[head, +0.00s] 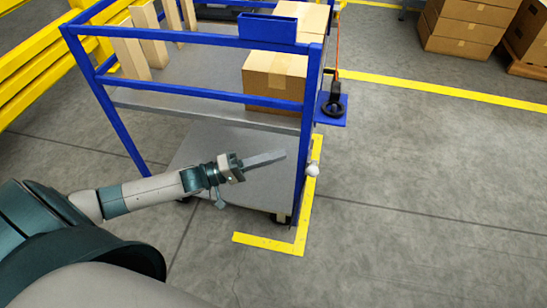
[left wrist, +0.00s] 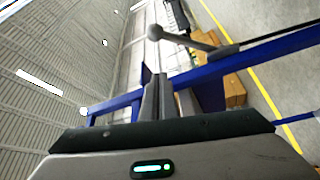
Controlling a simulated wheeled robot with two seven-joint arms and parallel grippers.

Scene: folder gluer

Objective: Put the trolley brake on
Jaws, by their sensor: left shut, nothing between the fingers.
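The trolley (head: 203,90) has a blue frame and grey shelves. A pale ball knob (head: 312,170) shows at its right front post, low down, apparently the brake lever's end. In the left wrist view a grey lever with a ball knob (left wrist: 155,32) extends beyond my fingers, towards the right. My left gripper (head: 280,156) is shut and empty, its fingers pointing right towards the post, left of the knob and apparently apart from it. The shut fingers also show in the left wrist view (left wrist: 157,88). My right gripper is out of view.
A cardboard box (head: 275,78) and several wooden pieces (head: 150,45) stand on the upper shelf. A blue bracket (head: 331,112) with a black ring handle sticks out at right. Yellow rails (head: 45,60) stand at left. The floor right of the trolley is clear.

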